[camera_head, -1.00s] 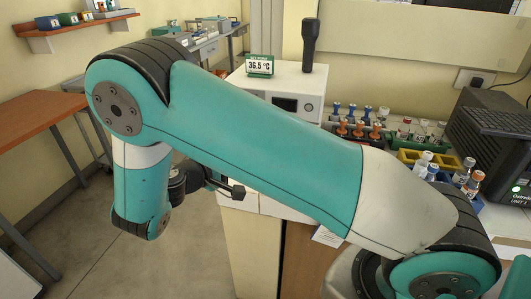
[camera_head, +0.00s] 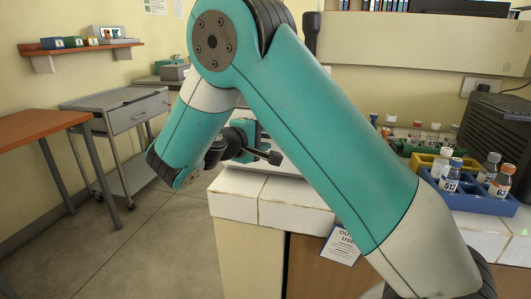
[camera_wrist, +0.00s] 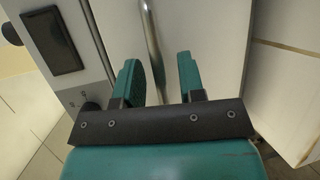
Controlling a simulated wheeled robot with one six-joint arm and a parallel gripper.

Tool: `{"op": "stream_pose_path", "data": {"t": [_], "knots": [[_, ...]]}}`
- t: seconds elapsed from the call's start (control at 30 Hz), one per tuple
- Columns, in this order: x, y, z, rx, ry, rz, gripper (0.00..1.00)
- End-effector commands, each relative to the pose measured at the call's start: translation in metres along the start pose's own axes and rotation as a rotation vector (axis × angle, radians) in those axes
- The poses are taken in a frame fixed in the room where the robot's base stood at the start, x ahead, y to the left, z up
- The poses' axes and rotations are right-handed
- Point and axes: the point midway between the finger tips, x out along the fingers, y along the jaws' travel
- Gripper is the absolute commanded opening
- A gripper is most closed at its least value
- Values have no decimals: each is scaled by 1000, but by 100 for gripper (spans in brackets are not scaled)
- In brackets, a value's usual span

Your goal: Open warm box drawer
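The warm box (camera_wrist: 108,20) is a white cabinet with a dark screen (camera_wrist: 52,38) and a dark knob (camera_wrist: 90,106), close up in the wrist view. A vertical metal handle bar (camera_wrist: 152,45) runs down its front. My gripper (camera_wrist: 158,75) is open, with its two teal fingers on either side of the bar. A gap shows between each finger and the bar; whether they touch cannot be told. In the head view, my arm hides most of the box, with only a pale part (camera_head: 290,165) showing on the bench. My fingertips are not clear there.
The white-tiled bench (camera_head: 290,205) holds a blue rack (camera_head: 470,200) of bottles, a yellow rack (camera_head: 425,160) and a dark machine (camera_head: 500,125) at the right. A grey drawer cart (camera_head: 125,115) and an orange table (camera_head: 30,135) stand left. The floor between is clear.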

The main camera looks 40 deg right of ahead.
Motion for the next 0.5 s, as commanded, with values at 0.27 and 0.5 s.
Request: {"op": "stream_pose_path", "data": {"t": [0.27, 0.5], "knots": [[10, -1, 1, 2, 0, 2, 36], [11, 1, 1, 1, 0, 2, 36]]}}
